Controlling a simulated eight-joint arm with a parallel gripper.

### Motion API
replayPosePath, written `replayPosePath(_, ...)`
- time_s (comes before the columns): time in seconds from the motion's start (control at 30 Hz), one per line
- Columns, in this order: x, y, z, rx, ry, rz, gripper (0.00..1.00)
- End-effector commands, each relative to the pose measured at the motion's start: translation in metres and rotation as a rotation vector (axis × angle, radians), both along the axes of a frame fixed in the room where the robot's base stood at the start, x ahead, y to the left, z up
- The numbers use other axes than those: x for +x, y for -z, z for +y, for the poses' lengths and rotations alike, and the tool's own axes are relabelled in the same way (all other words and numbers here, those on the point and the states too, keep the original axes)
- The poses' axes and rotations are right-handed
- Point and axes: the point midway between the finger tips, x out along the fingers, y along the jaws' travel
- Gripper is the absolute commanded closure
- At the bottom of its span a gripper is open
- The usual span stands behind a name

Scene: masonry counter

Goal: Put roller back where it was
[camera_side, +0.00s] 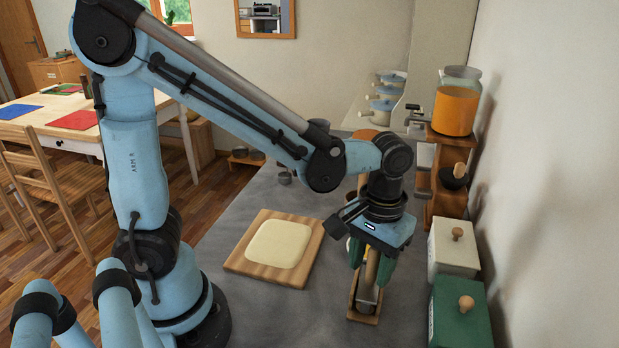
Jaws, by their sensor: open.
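The roller (371,268) appears as a wood-coloured cylinder under my gripper, with a grey round end towards the camera. It seems to lie in or on a narrow wooden holder (364,319) on the counter; the exact contact is hidden. My gripper (372,264) points down over the roller, with its dark green fingers apart on either side of it. My wrist hides the roller's far end. A slab of pale dough (278,244) lies on a wooden board (247,266) to the left.
A green box (460,322) and a white box (452,250), both with wooden knobs, stand right of my gripper by the wall. Behind them a wooden shelf (436,205) carries an orange container (455,111). The grey counter (280,320) is clear in front of the board.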

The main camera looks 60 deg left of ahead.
Motion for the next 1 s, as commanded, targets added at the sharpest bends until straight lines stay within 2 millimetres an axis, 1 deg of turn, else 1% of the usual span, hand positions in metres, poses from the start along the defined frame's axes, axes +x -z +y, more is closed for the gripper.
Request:
replayPosePath(0.5,0.004,-0.077,0.001,0.0,-0.001,0.0,0.52)
replayPosePath(0.7,0.005,-0.103,0.002,0.001,-0.001,0.0,0.52)
replayPosePath(0.83,0.005,-0.113,0.002,0.001,-0.001,0.0,0.52)
replayPosePath(1.0,0.005,-0.117,0.006,-0.005,0.006,-0.022,0.52)
